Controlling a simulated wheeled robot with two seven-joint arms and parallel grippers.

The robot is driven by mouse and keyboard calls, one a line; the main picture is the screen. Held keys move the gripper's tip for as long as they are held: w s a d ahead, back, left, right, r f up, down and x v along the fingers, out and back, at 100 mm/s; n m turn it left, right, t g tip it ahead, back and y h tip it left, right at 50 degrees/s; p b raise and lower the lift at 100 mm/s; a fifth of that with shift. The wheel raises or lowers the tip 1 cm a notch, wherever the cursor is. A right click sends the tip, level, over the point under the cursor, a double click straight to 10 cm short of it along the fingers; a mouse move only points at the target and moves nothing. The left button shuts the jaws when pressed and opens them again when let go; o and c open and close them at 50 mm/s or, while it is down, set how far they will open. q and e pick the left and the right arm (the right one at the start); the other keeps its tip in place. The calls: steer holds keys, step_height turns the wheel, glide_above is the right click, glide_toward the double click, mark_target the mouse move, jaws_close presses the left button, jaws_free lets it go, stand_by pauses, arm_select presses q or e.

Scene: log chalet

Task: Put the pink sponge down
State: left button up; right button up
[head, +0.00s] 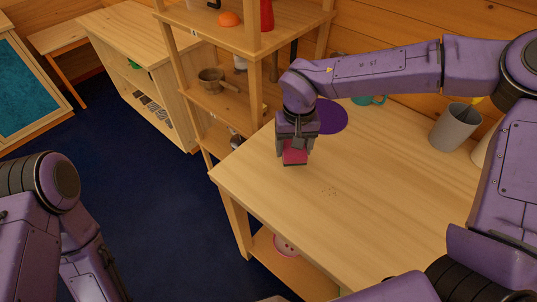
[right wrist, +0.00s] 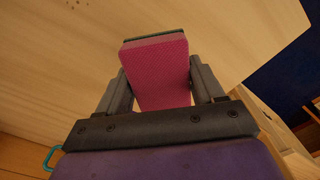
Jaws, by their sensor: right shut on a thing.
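The pink sponge (head: 295,154) shows below my right gripper (head: 295,142) in the head view, over the left part of the wooden table (head: 370,195). In the right wrist view the sponge (right wrist: 157,72) is a pink block with a dark layer on its far edge. The fingers of my right gripper (right wrist: 160,88) are shut on its two sides. I cannot tell whether the sponge touches the tabletop. My left arm shows at the lower left of the head view, but its gripper is out of view.
A purple round mat (head: 332,117) lies just behind the gripper. A teal mug (head: 372,99) and a grey cup (head: 455,127) stand toward the back. A wooden shelf (head: 200,99) stands at the table's left. The middle of the table is clear.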

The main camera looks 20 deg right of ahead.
steer(key=s+a+r+m, duration=0.4)
steer(key=s+a+m, duration=0.1)
steer(key=m, duration=0.8)
steer(key=s+a+r+m, duration=0.4)
steer(key=s+a+m, duration=0.15)
steer(key=m, duration=0.85)
steer(key=p, duration=0.5)
glide_above(258, 164)
step_height(258, 164, down, 10)
steer(key=shift+s+f, duration=0.1)
step_height(258, 164, down, 3)
steer(key=shift+r, duration=0.1)
steer(key=shift+f, duration=0.25)
steer(key=shift+f, duration=0.1)
